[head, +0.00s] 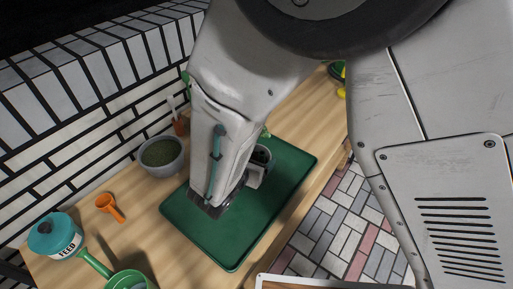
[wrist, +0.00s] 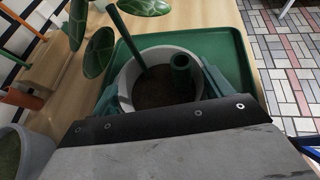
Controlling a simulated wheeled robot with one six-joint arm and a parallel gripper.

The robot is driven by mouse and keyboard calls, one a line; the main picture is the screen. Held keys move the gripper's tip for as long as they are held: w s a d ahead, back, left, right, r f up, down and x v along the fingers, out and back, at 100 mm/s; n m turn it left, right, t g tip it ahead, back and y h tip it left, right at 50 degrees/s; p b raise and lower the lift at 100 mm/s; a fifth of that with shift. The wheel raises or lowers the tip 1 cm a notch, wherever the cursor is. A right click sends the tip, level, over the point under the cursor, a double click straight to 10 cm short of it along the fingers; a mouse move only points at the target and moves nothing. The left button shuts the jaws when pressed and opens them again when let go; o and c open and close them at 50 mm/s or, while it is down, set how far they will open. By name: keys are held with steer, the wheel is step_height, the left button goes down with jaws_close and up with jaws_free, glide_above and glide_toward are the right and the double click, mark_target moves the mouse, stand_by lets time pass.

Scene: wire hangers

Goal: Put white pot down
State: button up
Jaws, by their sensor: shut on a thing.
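The white pot (wrist: 126,84) holds dark soil, a green plant stem with broad patterned leaves (wrist: 98,52) and a short dark green cylinder. My gripper (wrist: 165,92) is shut on the pot, with a jaw at each side of it. The pot is over the green tray (wrist: 232,50); I cannot tell whether its base touches the tray. In the head view my arm hides most of the pot, and only a bit of it (head: 262,155) shows beside my gripper (head: 255,176). The green tray (head: 285,160) lies flat on the wooden table.
A grey bowl of green stuff (head: 162,156) stands left of the tray, near the brick wall. An orange scoop (head: 110,206), a teal feed jar (head: 56,236) and a green watering can (head: 127,280) are at the lower left. The tray's front part is clear.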

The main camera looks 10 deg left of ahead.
steer(key=shift+f, duration=0.1)
steer(key=o, duration=1.2)
steer(key=shift+o, duration=0.2)
steer(key=v, duration=1.1)
steer(key=w+d+r+m+g+h, duration=0.1)
steer(key=d+r+m+g+h, duration=0.1)
steer(key=d+r+m+g, duration=0.8)
steer(key=w+d+r+m+t+h, duration=0.1)
steer(key=d+r+m, duration=0.2)
steer(key=d+m, duration=0.85)
steer(key=s+d+r+m+g+y, duration=0.1)
steer(key=s+d+r+m+y, duration=0.2)
steer(key=s+d+m, duration=0.2)
steer(key=s+d+r+m+y, duration=0.3)
steer(key=s+d+m+y, duration=0.1)
steer(key=s+d, duration=0.4)
steer(key=shift+d+m+g, duration=0.4)
steer(key=shift+d+m, duration=0.45)
